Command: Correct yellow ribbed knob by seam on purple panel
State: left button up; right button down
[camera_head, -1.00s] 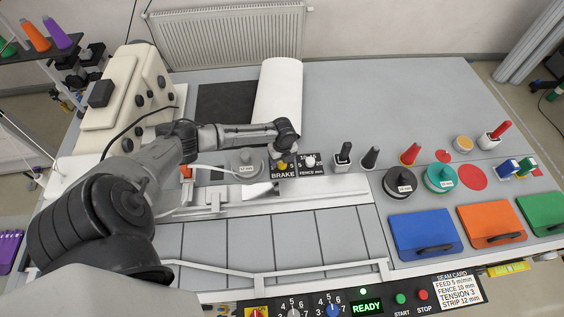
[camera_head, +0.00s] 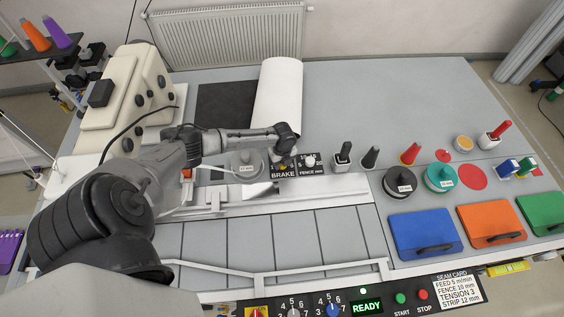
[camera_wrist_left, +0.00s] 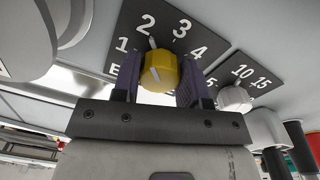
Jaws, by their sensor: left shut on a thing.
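The yellow ribbed knob (camera_wrist_left: 159,72) sits on a dark dial panel (camera_wrist_left: 140,20) that looks black rather than purple. White numbers ring the knob, and its white pointer mark points close to the 2. My left gripper (camera_wrist_left: 160,84) is shut on the knob, one finger on each side. In the head view my left gripper (camera_head: 284,156) is over the panel labelled BRAKE (camera_head: 283,175) and hides most of the knob. My right gripper is not in view.
A white FENCE mm knob (camera_wrist_left: 234,98) stands right beside the left gripper; it also shows in the head view (camera_head: 310,161). A grey weight disc (camera_head: 247,166) stands to the left.

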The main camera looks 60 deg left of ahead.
pick_arm(q)
jog(key=shift+c, duration=1.4)
jog(key=n+p, duration=0.2)
jog(key=n, duration=0.2)
jog(key=shift+s+r+n+p, duration=0.1)
jog(key=shift+n+p, duration=0.2)
jog(key=n+p, duration=0.1)
jog(key=n, duration=0.1)
jog(key=shift+n, duration=0.4)
jog(key=shift+n+p, duration=0.4)
jog(key=shift+n, duration=0.5)
